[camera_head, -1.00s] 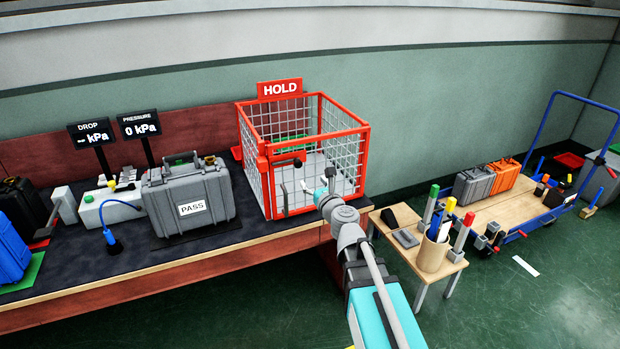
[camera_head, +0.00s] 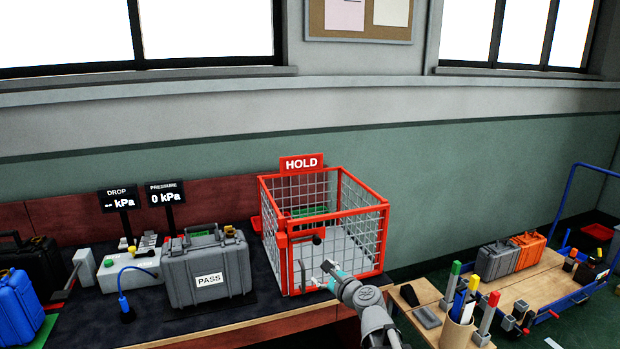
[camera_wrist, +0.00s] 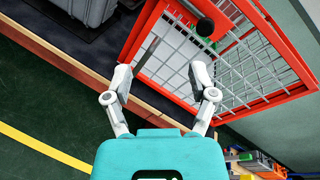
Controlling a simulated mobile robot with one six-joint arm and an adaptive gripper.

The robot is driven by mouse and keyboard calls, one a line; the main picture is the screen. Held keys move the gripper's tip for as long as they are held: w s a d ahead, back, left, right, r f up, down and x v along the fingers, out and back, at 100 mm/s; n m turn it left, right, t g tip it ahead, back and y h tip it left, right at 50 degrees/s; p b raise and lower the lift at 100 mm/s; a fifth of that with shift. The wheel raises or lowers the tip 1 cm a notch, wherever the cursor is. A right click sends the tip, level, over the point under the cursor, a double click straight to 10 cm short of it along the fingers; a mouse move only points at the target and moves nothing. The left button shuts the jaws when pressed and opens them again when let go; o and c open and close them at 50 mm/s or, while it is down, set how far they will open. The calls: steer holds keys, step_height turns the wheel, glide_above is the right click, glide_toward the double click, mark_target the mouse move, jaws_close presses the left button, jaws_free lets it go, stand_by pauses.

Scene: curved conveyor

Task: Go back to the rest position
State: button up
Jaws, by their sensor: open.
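My gripper (camera_head: 317,274) is in front of the red wire HOLD cage (camera_head: 384,240), near its lower front side. In the wrist view my gripper (camera_wrist: 160,90) is open, with its two fingers apart and nothing between them. The cage's red frame (camera_wrist: 140,38) and mesh lie just beyond the fingertips. I cannot tell whether a fingertip touches the cage.
A grey case (camera_head: 208,262) with a PASS label stands on the bench left of the cage. A blue case (camera_head: 18,305) is at far left. A small table with a pen cup (camera_head: 457,332) and a blue-railed cart (camera_head: 545,290) stand at right.

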steer(key=s+d+f+n+g+h+p, duration=0.1)
steer(key=s+f+n+g+p, duration=0.2)
steer(key=n, duration=0.4)
steer(key=s+d+f+n+g+h+p, duration=0.1)
steer(key=s+f+n+g, duration=0.2)
steer(key=s+n+g, duration=0.3)
steer(key=s+d+f+n+g+h+p, duration=0.1)
steer(key=s+d+n+g+h+p, duration=0.2)
steer(key=s+d+n+h, duration=0.3)
steer(key=s+d+n+g, duration=0.1)
steer(key=s+d+n, duration=0.2)
steer(key=s+d, duration=0.1)
steer(key=shift+s+d+n+g+h+p, duration=0.15)
steer(key=shift+d+n+g+h+p, duration=0.15)
steer(key=shift+d+g+p, duration=0.1)
steer(key=shift+c, duration=0.2)
stand_by(1.4)
